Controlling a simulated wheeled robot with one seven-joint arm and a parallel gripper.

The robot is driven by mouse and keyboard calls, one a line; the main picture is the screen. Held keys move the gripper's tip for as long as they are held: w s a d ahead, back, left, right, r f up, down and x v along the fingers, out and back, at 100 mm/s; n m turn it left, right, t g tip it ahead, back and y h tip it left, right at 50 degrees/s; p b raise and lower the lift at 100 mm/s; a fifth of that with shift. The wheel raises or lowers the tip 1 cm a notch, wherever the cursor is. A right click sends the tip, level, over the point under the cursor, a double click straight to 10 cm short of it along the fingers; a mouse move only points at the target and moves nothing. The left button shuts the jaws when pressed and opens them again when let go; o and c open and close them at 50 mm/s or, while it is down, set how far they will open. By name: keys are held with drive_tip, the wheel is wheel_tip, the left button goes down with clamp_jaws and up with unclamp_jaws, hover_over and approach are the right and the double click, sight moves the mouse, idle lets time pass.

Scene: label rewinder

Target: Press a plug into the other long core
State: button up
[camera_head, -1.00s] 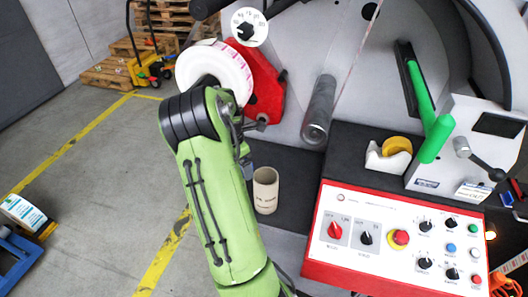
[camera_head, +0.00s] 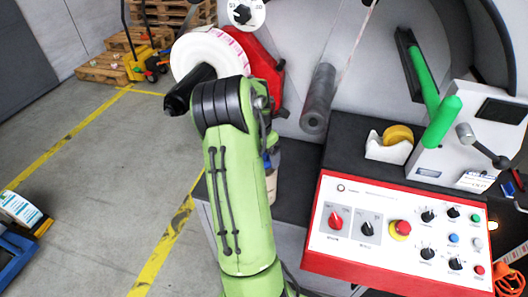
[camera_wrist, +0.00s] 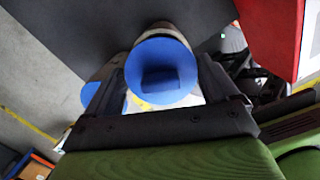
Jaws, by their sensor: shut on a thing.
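In the wrist view a blue plug (camera_wrist: 160,62) with a square recess or tab on its face sits between the two dark fingers of my gripper (camera_wrist: 163,84). My gripper is shut on it. A greyish rim shows just beyond the plug; I cannot tell whether the plug is inside a core. A second round blue end (camera_wrist: 90,93) shows left of the left finger, on a pale tube (camera_wrist: 106,72). In the head view my arm hides the gripper and most of a beige long core (camera_head: 291,172) on the dark bench; a bit of blue shows beside the arm.
The red-edged control panel (camera_head: 395,229) stands right of the core, with a tape dispenser (camera_head: 389,146) and green lever (camera_head: 438,122) behind it. A grey roller (camera_head: 318,98) and a white label roll (camera_head: 208,52) are on the machine.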

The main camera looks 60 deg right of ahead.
drive_tip(key=shift+f+b, duration=1.2)
drive_tip(key=shift+f, duration=0.6)
drive_tip(key=shift+a+f, duration=0.1)
drive_tip(key=shift+a, duration=0.05)
drive_tip(key=shift+s+a+f, duration=0.1)
drive_tip(key=shift+f, duration=0.05)
drive_tip(key=o, duration=0.8)
